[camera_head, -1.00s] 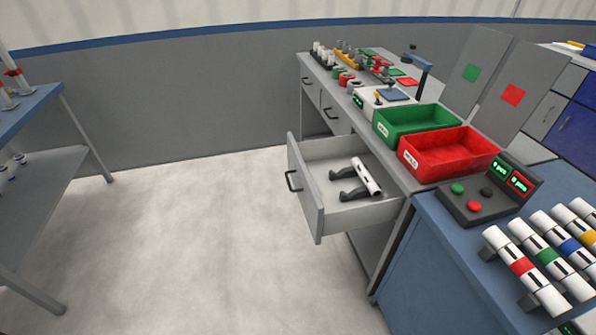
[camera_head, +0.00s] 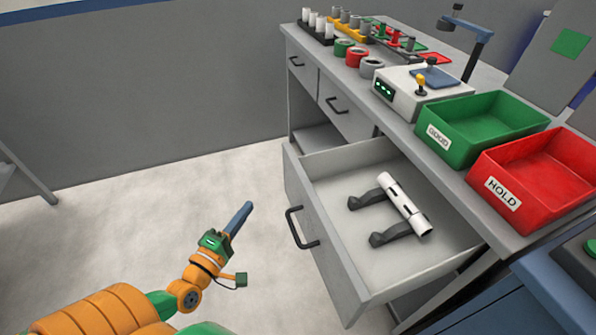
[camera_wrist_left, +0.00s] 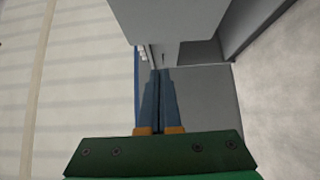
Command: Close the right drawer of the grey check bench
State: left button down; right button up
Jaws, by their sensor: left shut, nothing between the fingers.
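The right drawer (camera_head: 335,262) of the grey check bench (camera_head: 420,160) is pulled out, with a dark handle (camera_head: 300,228) on its front. Inside it a white pipe (camera_head: 404,204) rests on two dark supports (camera_head: 390,238). My left gripper (camera_head: 240,216) is shut and empty, in front of the drawer and to the left of its handle, apart from it. In the left wrist view its blue fingers (camera_wrist_left: 160,100) are together, with grey surfaces beyond them. My right gripper is not in view.
A green bin (camera_head: 485,128) and a red bin (camera_head: 535,178) marked HOLD stand on the bench top. A white device (camera_head: 420,90) and several pipe fittings stand farther back. Two other drawers (camera_head: 345,112) are shut. The floor (camera_head: 130,215) left of the drawer is clear.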

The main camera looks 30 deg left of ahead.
pick_arm(q)
jog(key=b, duration=0.1)
send_near(287, 172)
jog(key=w+a, duration=0.3)
jog(key=shift+w+d+r, duration=0.25)
jog(key=shift+w+d, duration=0.6)
jog(key=shift+w, duration=0.15)
jog(key=shift+w+d, duration=0.35)
jog(key=shift+d, duration=0.05)
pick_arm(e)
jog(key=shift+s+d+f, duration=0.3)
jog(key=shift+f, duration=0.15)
pick_arm(q)
jog(key=shift+w, duration=0.15)
